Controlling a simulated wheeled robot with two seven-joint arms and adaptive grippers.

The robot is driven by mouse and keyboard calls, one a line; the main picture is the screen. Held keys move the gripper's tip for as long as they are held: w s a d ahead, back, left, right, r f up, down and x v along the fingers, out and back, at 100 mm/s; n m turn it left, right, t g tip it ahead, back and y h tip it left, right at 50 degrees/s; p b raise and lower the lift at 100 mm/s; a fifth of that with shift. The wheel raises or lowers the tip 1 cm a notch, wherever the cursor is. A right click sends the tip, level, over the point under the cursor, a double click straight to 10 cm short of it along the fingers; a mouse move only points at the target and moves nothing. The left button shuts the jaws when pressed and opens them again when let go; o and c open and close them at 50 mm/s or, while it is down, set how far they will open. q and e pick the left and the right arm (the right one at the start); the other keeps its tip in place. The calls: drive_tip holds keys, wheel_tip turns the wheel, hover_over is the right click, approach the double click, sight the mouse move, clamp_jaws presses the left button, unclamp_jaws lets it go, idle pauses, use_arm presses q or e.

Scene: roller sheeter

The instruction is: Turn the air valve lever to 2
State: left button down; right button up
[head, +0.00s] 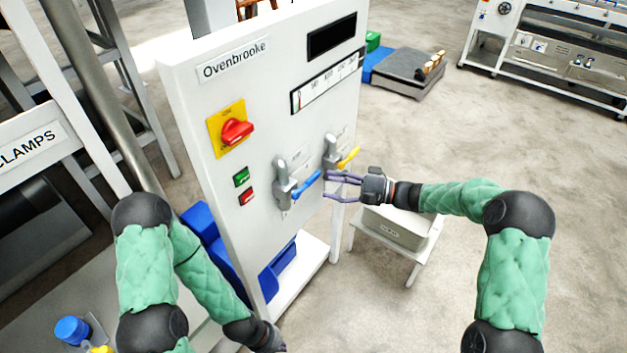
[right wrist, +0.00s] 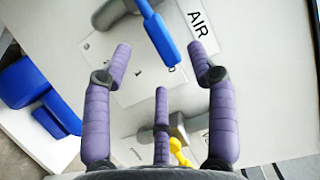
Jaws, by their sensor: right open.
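The air valve has a blue lever (head: 306,184) on a grey body, on the front of the white Ovenbrooke panel (head: 275,120). In the right wrist view the blue lever (right wrist: 160,38) lies beside the AIR label (right wrist: 198,20). Its tip lies near a mark that looks like 0, with a 1 beside it; a mark farther left is too small to read. My right gripper (head: 328,186) is open, with purple fingers just right of the lever. In the wrist view the lever tip shows between its fingertips; contact is unclear. My left gripper (head: 272,346) is mostly cut off at the bottom edge.
A second valve with a yellow lever (head: 348,158) sits close to the right. A red rotary switch (head: 236,131) and green and red buttons are on the panel's left. A grey bin (head: 396,228) on a small white table stands behind my right gripper.

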sight(316, 180)
drive_tip(key=x, duration=0.6)
drive_tip(key=shift+s+b, duration=0.1)
drive_tip(key=shift+b, duration=0.3)
clamp_jaws()
